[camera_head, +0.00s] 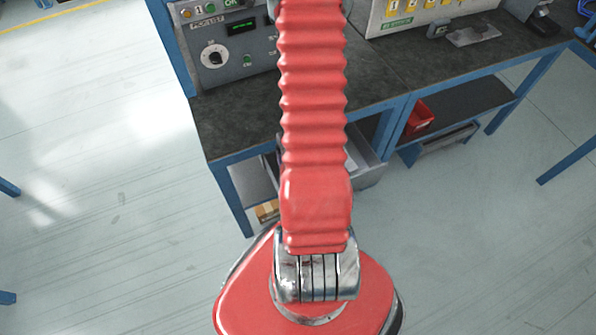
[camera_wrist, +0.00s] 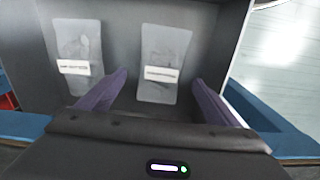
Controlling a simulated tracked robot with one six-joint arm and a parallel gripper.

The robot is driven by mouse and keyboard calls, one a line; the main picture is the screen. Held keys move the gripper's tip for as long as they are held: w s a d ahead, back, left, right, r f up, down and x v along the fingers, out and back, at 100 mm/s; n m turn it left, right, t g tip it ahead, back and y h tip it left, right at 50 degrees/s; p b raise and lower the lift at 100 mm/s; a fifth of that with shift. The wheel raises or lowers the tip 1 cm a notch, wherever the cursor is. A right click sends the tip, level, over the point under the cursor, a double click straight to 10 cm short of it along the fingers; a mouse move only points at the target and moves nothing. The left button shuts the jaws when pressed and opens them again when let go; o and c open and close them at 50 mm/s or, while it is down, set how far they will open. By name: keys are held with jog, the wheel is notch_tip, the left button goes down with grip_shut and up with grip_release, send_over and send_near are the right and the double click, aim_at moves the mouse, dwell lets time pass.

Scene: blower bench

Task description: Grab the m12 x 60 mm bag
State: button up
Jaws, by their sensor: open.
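In the wrist view, two clear flat bags lie in a grey open drawer (camera_wrist: 215,45). The left bag (camera_wrist: 80,42) and the right bag (camera_wrist: 164,50) each carry a white label whose print is too small to read, so I cannot tell which is the M12 x 60 mm bag. My gripper (camera_wrist: 160,77) is open, with its two dark purple fingers spread on either side of the lower part of the right bag. Nothing shows held between the fingers. I cannot tell how far above the bag they are. In the head view, my arm hides the gripper and both bags.
A dark-topped bench (camera_head: 410,70) with a blue frame holds a grey control box (camera_head: 228,55). The grey drawer (camera_head: 370,170) juts out below the bench. A red bin (camera_head: 420,117) sits on the lower shelf.

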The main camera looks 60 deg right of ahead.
jog(key=shift+a+f, duration=0.15)
jog(key=shift+f, duration=2.45)
jog(key=shift+c, duration=0.3)
jog(key=c, duration=1.4)
jog(key=shift+r, duration=0.7)
jog(key=s+a, duration=0.2)
jog(key=s, duration=0.1)
jog(key=shift+s+a+r, duration=0.1)
jog(key=shift+s, duration=0.2)
notch_tip(320, 180, up, 14)
jog(key=shift+f, duration=0.25)
